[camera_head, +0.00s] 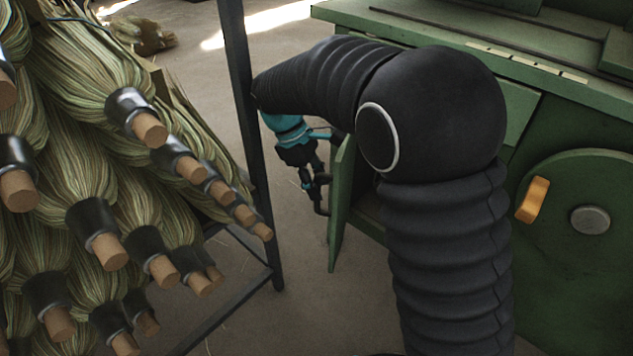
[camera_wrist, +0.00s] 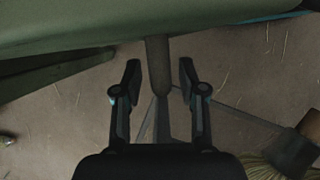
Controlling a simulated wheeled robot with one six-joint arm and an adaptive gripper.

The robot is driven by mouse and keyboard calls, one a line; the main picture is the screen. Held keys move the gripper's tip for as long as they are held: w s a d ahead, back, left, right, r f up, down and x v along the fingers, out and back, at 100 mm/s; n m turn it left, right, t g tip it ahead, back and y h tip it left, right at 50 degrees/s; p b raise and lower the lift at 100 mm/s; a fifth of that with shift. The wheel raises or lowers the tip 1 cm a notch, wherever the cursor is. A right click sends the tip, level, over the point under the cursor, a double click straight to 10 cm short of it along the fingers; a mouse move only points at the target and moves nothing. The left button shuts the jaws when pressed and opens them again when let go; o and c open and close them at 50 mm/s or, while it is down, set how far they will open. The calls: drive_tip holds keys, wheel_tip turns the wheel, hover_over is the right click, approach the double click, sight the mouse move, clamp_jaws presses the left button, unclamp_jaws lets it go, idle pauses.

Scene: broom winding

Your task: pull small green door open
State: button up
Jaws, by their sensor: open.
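The small green door (camera_head: 342,205) stands swung out from the green cabinet, seen nearly edge-on in the head view. My gripper (camera_head: 318,190) is beside the door's left face, low over the floor. In the wrist view my gripper (camera_wrist: 160,77) is open. A dull, rounded bar (camera_wrist: 158,62), which looks like the door's handle, stands between the two fingers with a gap on each side. A green surface (camera_wrist: 120,22) crosses the top of this view. My arm hides part of the door's right side and the opening behind it.
Brooms (camera_head: 100,190) with wooden handle ends hang on a dark metal rack (camera_head: 247,120) close to my gripper's left. The green machine (camera_head: 570,260) with an orange handle (camera_head: 532,200) stands at the right. Concrete floor (camera_head: 300,260) is clear between rack and door.

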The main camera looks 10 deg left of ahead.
wheel_tip(320, 180, up, 10)
drive_tip(key=shift+f, duration=0.1)
idle(0.4)
